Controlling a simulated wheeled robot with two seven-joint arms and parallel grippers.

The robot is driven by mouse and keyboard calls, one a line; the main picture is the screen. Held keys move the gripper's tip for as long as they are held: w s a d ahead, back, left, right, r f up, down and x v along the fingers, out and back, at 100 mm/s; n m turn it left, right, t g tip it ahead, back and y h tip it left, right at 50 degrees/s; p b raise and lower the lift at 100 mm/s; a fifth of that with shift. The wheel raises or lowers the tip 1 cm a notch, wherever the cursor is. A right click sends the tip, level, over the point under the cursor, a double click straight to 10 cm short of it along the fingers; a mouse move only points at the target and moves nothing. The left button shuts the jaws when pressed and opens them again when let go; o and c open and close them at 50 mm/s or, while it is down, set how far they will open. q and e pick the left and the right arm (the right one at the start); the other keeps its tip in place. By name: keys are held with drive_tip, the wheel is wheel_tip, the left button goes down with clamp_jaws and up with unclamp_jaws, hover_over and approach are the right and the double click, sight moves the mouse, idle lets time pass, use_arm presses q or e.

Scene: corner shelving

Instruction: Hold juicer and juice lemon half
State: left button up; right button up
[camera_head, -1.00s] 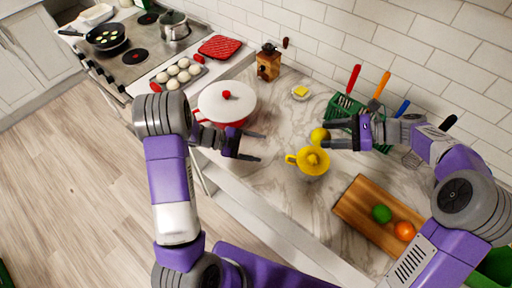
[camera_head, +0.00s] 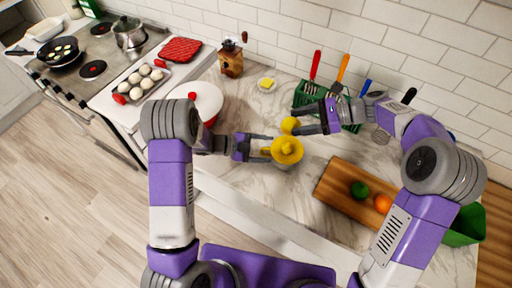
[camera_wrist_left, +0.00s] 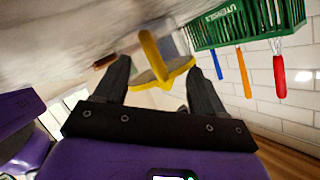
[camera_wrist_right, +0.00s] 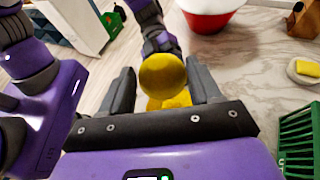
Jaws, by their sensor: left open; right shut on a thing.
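The yellow juicer (camera_head: 288,151) stands on the marble counter, its handle facing left. My left gripper (camera_head: 268,146) is open with its fingers at the handle side. In the left wrist view the juicer's yellow handle (camera_wrist_left: 151,52) shows between the spread fingertips. My right gripper (camera_head: 302,122) is shut on the yellow lemon half (camera_head: 290,125), just behind the juicer in the head view. The lemon half (camera_wrist_right: 163,75) also shows between the fingers in the right wrist view, with part of the juicer (camera_wrist_right: 178,99) below it.
A cutting board (camera_head: 333,184) with a lime and an orange lies to the right. A green utensil basket (camera_head: 308,97) stands behind my right gripper. A butter dish (camera_head: 266,85) sits at the back.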

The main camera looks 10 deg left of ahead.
use_arm(q)
clamp_jaws()
idle(0.5)
drive_tip(key=c, duration=0.5)
unclamp_jaws()
drive_tip(key=shift+c, duration=0.2)
drive_tip(key=shift+c, duration=0.3)
clamp_jaws()
drive_tip(key=shift+f, duration=0.1)
use_arm(e)
wheel_tip(320, 180, down, 3)
drive_tip(key=d, duration=0.1)
hover_over(297, 152)
drive_tip(key=shift+f, duration=3.1)
